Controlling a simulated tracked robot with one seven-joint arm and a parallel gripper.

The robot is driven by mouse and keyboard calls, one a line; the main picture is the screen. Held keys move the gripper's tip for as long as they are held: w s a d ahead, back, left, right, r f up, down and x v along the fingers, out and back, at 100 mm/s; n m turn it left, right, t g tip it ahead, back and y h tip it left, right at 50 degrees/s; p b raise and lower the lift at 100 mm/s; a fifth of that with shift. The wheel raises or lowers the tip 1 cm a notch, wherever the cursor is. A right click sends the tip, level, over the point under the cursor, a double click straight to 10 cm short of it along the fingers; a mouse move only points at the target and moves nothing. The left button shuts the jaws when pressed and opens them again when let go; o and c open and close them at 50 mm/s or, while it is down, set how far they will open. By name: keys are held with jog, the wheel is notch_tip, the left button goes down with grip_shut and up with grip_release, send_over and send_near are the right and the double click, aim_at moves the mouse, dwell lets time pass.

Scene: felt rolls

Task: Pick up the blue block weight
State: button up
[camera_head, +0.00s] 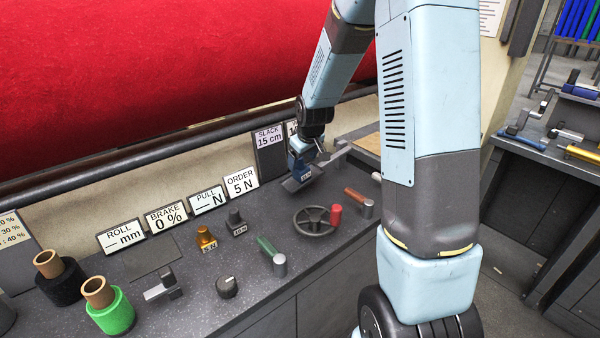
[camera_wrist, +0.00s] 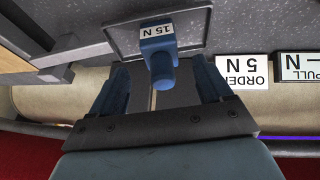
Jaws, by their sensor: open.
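The blue block weight (camera_wrist: 158,48), labelled 15 N, stands on a dark grey plate (camera_wrist: 115,32) in the wrist view. Its narrower knob points toward my gripper (camera_wrist: 158,78). My gripper is open, with one blue finger on each side of the knob and visible gaps to both. In the head view the weight (camera_head: 303,176) is small and partly covered by my gripper (camera_head: 302,160), which is right at it from above, at the back of the bench.
An orange weight (camera_head: 206,239) and a dark weight (camera_head: 236,222) stand left along the bench (camera_head: 195,300). A handwheel (camera_head: 316,221), levers and a grey knob (camera_head: 227,287) are in front. Sign cards, including ORDER 5 N (camera_head: 241,183), line the back below a red roll (camera_head: 180,70).

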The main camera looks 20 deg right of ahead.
aim_at(301, 167)
jog(key=shift+x, duration=2.85)
jog(key=shift+s, duration=0.15)
jog(key=c, duration=1.3)
